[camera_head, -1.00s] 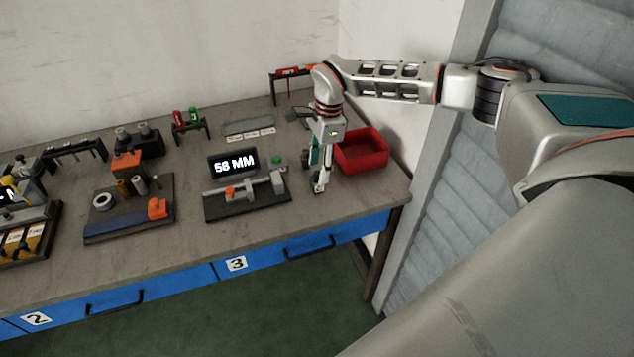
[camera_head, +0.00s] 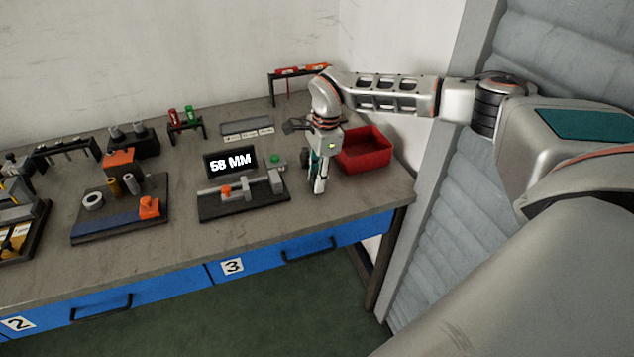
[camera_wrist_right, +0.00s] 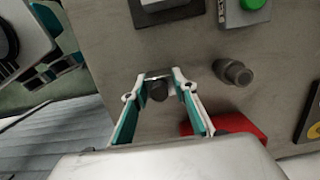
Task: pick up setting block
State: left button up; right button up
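My right gripper (camera_head: 319,188) points down at the table's right end, in front of the red bin. In the right wrist view, its white and teal fingers (camera_wrist_right: 163,77) stand on either side of a small dark piece with a pale top edge (camera_wrist_right: 158,90). This is probably the setting block. The pale edge reaches close to both fingertips, but I cannot tell whether the fingers grip it. In the head view the piece is hidden by the gripper. My left gripper is not in view.
A gauge fixture (camera_head: 245,204) with a 58 MM display (camera_head: 230,162) and a green button (camera_head: 275,158) stands just left of the gripper. A dark cylinder (camera_wrist_right: 234,72) stands beside the fingers. The red bin (camera_head: 365,152) is behind right. Bare tabletop lies in front.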

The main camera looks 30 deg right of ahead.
grip_shut()
jog(key=shift+r, duration=0.1)
